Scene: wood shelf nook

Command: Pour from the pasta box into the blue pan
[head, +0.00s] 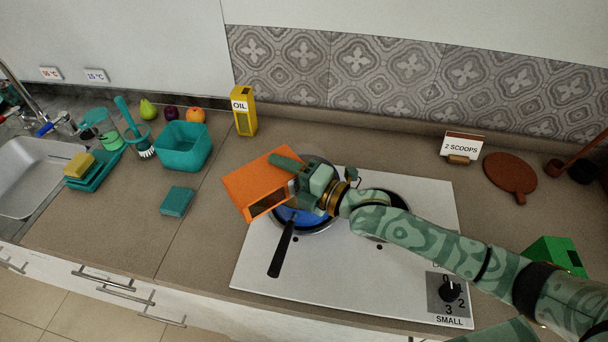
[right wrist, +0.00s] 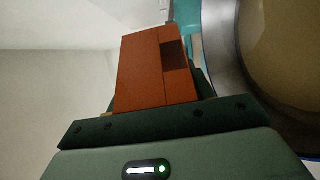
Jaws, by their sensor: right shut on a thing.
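The pasta box (head: 254,188) is an orange carton with a dark window. My right gripper (head: 287,174) is shut on it and holds it tilted over the left side of the blue pan. The box also shows in the right wrist view (right wrist: 152,72), close in front of the gripper (right wrist: 160,110). The blue pan (head: 292,217) sits on the left part of the white hob, its black handle pointing to the front. The box and gripper hide much of the pan. I cannot see any pasta in it. My left gripper is not in view.
The white hob (head: 330,272) has a second burner under my right arm. A yellow oil carton (head: 244,112) stands behind the box. A teal basket (head: 184,147) and a teal block (head: 177,201) are to the left. A green box (head: 556,254) stands at right beside my arm.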

